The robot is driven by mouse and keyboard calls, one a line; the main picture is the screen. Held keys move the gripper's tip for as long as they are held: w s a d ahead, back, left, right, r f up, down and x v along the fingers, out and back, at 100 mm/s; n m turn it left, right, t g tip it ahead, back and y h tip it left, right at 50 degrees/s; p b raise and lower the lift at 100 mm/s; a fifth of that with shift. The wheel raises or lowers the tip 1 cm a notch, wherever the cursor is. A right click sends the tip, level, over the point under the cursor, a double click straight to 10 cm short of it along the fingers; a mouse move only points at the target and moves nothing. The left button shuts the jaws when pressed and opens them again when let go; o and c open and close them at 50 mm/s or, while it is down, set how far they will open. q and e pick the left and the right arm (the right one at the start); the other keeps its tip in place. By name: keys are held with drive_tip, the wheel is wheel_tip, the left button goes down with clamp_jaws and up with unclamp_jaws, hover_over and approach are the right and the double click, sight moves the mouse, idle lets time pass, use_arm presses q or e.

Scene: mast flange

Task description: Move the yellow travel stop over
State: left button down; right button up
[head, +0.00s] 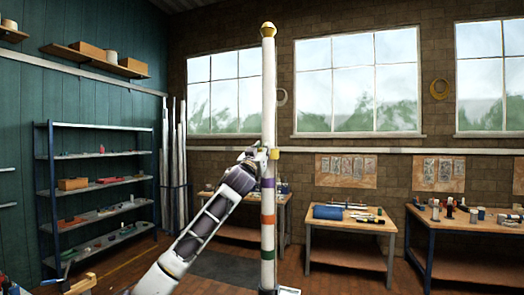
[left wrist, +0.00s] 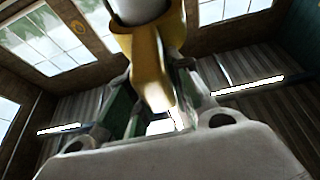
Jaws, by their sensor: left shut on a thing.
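A white upright mast (head: 268,95) stands in the middle of the head view, with a gold ball on its top. The yellow travel stop (head: 275,153) sits around the mast, above a purple band. In the left wrist view the travel stop (left wrist: 148,55) is a yellow collar around the white mast (left wrist: 140,10), with a tab reaching down between my fingers. My left gripper (head: 262,154) comes from the lower left and is shut on the travel stop's tab, its fingers also showing in the left wrist view (left wrist: 155,98). My right gripper is in neither view.
Purple, orange (head: 268,220) and green bands ring the mast below the stop. A workbench (head: 350,224) with a blue roll and another bench (head: 432,225) stand behind on the right. A shelf rack (head: 97,157) stands at the left. Air around the upper mast is clear.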

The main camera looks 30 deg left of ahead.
use_arm(q)
wheel_tip(320, 180, down, 7)
drive_tip(key=b, duration=0.5)
drive_tip(key=shift+f, duration=0.15)
drive_tip(key=shift+w, duration=0.15)
drive_tip(key=c, duration=1.6)
unclamp_jaws()
drive_tip(key=o, duration=0.3)
drive_tip(key=shift+s, duration=0.2)
drive_tip(key=shift+s, duration=0.15)
drive_tip(key=shift+v, duration=5.8)
